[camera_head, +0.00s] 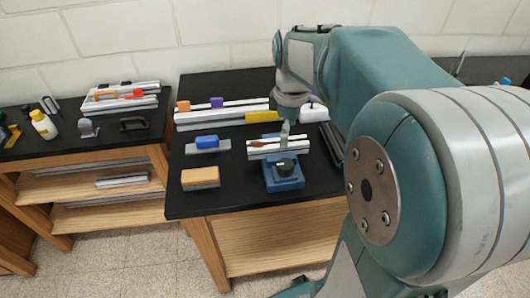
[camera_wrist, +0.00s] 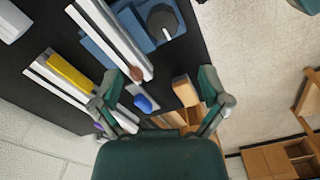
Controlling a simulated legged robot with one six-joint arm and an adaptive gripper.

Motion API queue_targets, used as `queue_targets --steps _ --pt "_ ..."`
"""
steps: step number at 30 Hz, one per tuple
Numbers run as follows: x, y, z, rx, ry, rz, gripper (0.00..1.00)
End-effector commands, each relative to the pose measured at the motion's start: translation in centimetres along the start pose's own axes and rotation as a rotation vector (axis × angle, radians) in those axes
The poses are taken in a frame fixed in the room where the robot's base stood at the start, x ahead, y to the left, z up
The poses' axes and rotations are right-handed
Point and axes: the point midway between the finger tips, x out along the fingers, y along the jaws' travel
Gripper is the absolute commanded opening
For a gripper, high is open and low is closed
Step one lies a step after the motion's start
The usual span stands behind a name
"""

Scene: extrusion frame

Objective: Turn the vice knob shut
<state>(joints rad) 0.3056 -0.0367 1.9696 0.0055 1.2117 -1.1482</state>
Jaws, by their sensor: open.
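The blue vice (camera_head: 284,182) stands near the front edge of the black bench, with a dark round knob (camera_head: 286,166) on its near side. Light extrusion bars (camera_head: 268,152) lie across the vice behind the knob. In the wrist view the vice (camera_wrist: 103,55) is at the top, with the knob (camera_wrist: 163,20) dark with a pale mark. My gripper (camera_head: 285,137) is above and behind the knob, apart from it in the head view. In the wrist view my gripper (camera_wrist: 160,76) has its two fingers spread wide, with nothing held between them; the knob lies beyond the fingertips.
A blue block (camera_head: 207,141) and a tan block (camera_head: 200,177) sit left of the vice. A yellow piece (camera_head: 262,117) lies on long bars behind. A second bench (camera_head: 75,143) stands left. Bare black benchtop lies between tan block and vice.

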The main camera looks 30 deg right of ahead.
Motion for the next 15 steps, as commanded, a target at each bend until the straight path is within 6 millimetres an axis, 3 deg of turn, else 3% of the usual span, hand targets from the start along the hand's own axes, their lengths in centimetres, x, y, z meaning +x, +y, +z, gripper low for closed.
queue_targets --steps 15 --pt "8.3 -0.5 -0.4 -0.001 -0.006 0.000 0.96"
